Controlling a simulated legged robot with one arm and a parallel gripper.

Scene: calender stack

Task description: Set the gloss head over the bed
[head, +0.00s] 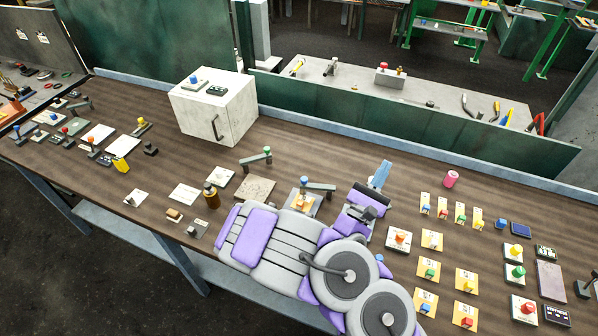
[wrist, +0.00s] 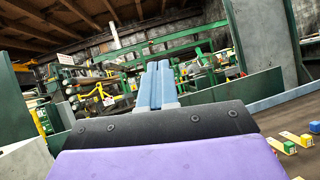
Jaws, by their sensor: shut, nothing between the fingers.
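My gripper (head: 380,173) is shut and empty. It is raised over the middle of the brown bench, pointing toward the back wall. Its two blue fingers lie together in the wrist view (wrist: 154,85). I cannot tell which of these is the gloss head or the bed. My arm hides part of the bench in front.
A white box with a handle (head: 214,108) stands at the back left. A brown bottle (head: 211,195) is left of my arm. A pink cylinder (head: 451,178) and several coloured knobs on cards stand right. A low green wall (head: 420,125) runs behind the bench.

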